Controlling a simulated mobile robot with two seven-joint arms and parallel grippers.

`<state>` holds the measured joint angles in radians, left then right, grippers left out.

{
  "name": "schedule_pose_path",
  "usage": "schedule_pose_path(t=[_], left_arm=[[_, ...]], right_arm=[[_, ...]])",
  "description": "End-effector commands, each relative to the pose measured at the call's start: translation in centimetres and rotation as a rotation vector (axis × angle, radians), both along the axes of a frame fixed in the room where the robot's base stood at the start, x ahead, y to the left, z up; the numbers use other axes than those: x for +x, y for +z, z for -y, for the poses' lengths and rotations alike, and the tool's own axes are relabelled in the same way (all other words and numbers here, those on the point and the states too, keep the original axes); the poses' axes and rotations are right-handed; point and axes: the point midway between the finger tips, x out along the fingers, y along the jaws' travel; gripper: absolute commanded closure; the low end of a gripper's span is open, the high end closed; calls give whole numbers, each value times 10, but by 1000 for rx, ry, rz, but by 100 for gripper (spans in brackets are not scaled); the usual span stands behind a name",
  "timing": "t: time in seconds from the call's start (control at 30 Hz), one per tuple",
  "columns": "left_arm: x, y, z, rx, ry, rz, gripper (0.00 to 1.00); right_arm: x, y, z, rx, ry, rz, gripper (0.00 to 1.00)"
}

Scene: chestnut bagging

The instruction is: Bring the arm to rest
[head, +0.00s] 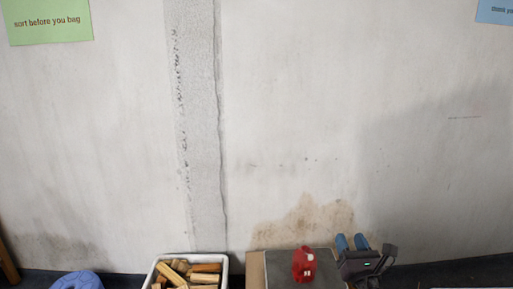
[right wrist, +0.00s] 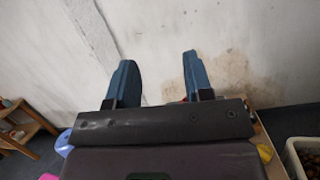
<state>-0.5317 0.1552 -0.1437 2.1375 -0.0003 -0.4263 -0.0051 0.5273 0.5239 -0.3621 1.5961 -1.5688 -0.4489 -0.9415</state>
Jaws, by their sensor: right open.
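My right gripper (head: 351,242) shows at the bottom right of the head view, its two blue fingers pointing up toward the wall. In the right wrist view its fingers (right wrist: 160,76) stand apart with nothing between them; bare wall lies behind the gap. In the head view the gripper is beside the right edge of a cardboard box (head: 256,270) with a dark grey top. A red object (head: 304,265) is on that top, left of the gripper. My left gripper is in neither view.
A white bin (head: 225,269) of wood pieces stands left of the box. A blue rounded thing (head: 78,280) is at the lower left. The right wrist view shows a wooden shelf (right wrist: 38,117) and a white crate (right wrist: 291,158) holding brown items. A stained wall (head: 290,110) fills the background.

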Motion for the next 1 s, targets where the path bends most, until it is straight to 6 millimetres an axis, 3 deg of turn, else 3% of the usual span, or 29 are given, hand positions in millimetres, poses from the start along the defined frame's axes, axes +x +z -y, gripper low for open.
schedule_pose_path(t=[0.03, 0.27, 0.5, 0.73, 0.9, 1.0], left_arm=[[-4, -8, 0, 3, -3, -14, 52], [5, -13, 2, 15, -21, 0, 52], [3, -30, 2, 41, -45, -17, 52], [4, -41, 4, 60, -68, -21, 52], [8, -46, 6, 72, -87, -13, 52], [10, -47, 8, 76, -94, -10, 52]], right_arm=[[-11, -29, 0, 75, 8, -52, 53], [-70, -113, 3, 501, 24, -255, 53], [-171, -209, 6, 1158, -48, -495, 53], [-272, -260, 10, 1799, -214, -604, 53], [-334, -271, 12, 2209, -358, -587, 53], [-359, -271, 14, 2393, -429, -551, 53]])
